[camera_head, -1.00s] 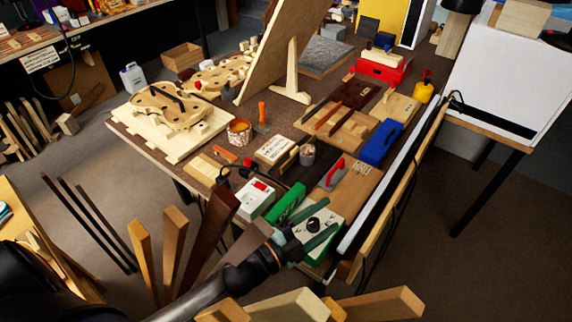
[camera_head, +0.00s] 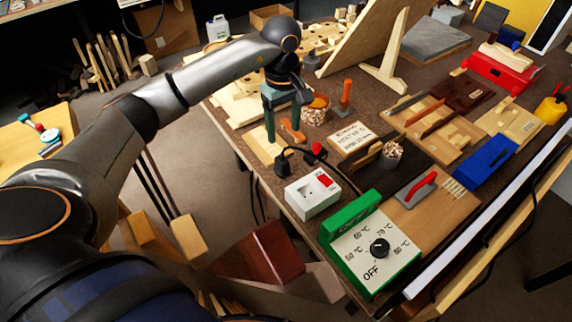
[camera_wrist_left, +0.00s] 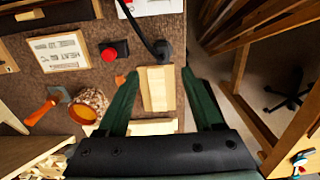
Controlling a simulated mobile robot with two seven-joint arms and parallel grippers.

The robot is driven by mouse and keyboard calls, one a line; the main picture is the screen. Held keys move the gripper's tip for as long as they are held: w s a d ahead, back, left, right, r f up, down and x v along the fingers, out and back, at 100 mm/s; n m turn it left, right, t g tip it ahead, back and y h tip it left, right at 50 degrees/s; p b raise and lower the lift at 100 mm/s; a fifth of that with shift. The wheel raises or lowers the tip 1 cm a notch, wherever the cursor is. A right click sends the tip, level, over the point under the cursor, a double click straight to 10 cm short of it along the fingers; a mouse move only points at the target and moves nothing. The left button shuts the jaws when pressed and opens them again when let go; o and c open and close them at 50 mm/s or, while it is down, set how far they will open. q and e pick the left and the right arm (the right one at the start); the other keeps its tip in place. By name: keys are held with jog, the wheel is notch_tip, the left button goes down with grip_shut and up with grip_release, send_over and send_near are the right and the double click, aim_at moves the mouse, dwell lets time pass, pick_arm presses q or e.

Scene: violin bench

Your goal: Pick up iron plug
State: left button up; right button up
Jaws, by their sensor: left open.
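The iron plug (camera_head: 283,163) is black with a black cable and sits at the left edge of the bench, behind the white socket box. It also shows in the left wrist view (camera_wrist_left: 163,50), just past the fingertips. My left gripper (camera_head: 284,135) is open and points down, above and slightly behind the plug. In the left wrist view my left gripper (camera_wrist_left: 160,76) has its green fingers apart, with a pale wood block (camera_wrist_left: 158,90) seen between them. No contact with the plug shows. My right gripper is out of view.
The white socket box (camera_head: 313,194) has a red switch. A red knob (camera_head: 318,149) stands beside the plug. A pot of orange glue-like contents (camera_head: 316,110), a printed card (camera_head: 352,139) and a green dial box (camera_head: 376,247) are nearby. The bench's left edge is close.

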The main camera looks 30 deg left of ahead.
aim_at(282, 159)
pick_arm(q)
jog(key=f, duration=1.2)
jog(key=shift+s+a+p, duration=0.15)
jog(key=shift+a+p, duration=0.05)
jog(key=shift+p, duration=0.1)
grip_shut()
